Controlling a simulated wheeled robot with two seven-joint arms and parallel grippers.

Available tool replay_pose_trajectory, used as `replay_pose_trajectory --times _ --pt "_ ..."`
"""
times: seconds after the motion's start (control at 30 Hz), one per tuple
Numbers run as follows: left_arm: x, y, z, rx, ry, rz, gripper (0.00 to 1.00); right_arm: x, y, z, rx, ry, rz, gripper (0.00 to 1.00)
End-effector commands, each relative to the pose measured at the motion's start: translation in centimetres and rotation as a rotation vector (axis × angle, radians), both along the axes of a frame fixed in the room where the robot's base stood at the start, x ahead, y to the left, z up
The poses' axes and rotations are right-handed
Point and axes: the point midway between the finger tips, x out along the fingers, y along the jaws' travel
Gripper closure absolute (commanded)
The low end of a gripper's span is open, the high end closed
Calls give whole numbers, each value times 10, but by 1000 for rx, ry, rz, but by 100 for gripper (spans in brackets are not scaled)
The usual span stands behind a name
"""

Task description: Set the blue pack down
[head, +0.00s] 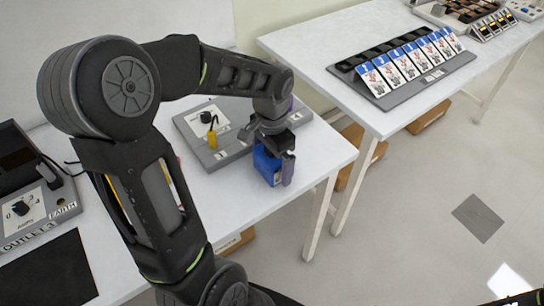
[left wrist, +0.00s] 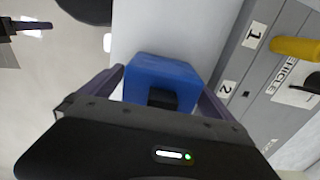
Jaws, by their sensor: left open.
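The blue pack (head: 266,166) is upright at the near right part of the left table, in front of the grey vehicle panel. It appears to rest on the white top, though its base is partly hidden. My left gripper (head: 273,168) is open around it, with a purple finger on each side. In the left wrist view the pack (left wrist: 162,75) sits between the spread fingers, its black part (left wrist: 162,98) facing the palm. Any small gap at the fingers is hard to see. My right gripper (left wrist: 32,26) shows only partly at that view's top left, away from the pack.
The grey vehicle panel (head: 186,124) carries a yellow plug (head: 212,138) and a black knob, with numbered spots 1 and 2. An outlet box (head: 62,208) stands at the left. A second table (head: 300,42) holds a rack of cards (head: 425,80). Floor shows between the tables.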

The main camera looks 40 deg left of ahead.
Motion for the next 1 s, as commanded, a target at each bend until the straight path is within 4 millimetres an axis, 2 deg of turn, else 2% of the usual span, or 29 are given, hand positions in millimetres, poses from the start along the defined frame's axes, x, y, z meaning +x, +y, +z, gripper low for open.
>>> replay_pose_trajectory --times 0.17,0.27,0.7,0.83,1.0 --pt "1 0 10 1 -2 1 0 0 0 2 0 0 0 49" --pt "1 0 23 2 -4 0 0 0 0 2 0 0 0 49" --pt "1 0 108 1 -3 0 0 0 0 2 0 0 0 49" --pt "1 0 120 0 -3 0 0 0 0 2 0 0 0 49" --pt "0 0 124 0 0 0 0 0 0 2 0 0 0 49"
